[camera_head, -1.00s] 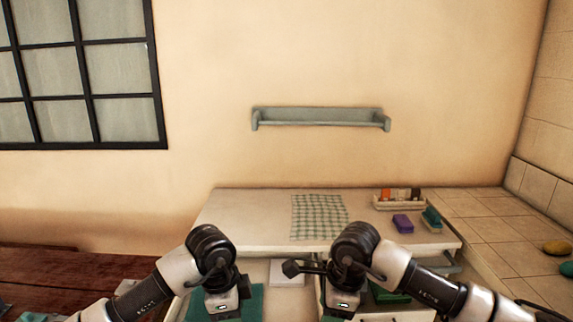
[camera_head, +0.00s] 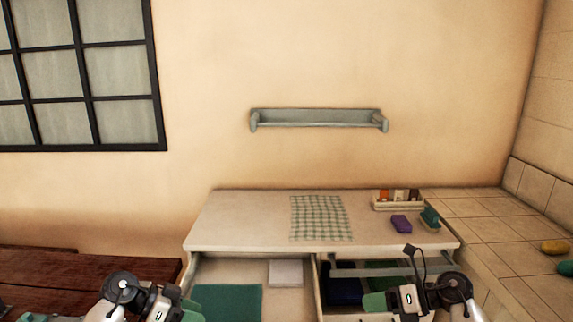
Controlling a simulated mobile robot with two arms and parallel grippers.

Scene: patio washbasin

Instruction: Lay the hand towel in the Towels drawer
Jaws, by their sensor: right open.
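A green-and-white checked cloth (camera_head: 322,218) lies flat on the cabinet's pale top. The left drawer (camera_head: 196,272) is open and holds a flat teal cloth (camera_head: 228,302) and a small white folded piece (camera_head: 286,273). No drawer label can be read, and I cannot tell which cloth is the hand towel. My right gripper (camera_head: 375,302) is open, low in front of the right compartment, with no cloth seen in it. My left gripper (camera_head: 190,308) is at the bottom edge, left of the teal cloth; its jaws cannot be made out.
The right compartment holds dark blue things (camera_head: 343,288), partly hidden. A caddy (camera_head: 398,205) with small bottles, a purple block (camera_head: 401,224) and a green block (camera_head: 430,218) stand at the top's right end. A wall shelf (camera_head: 318,118) hangs above. A tiled counter (camera_head: 490,232) adjoins right.

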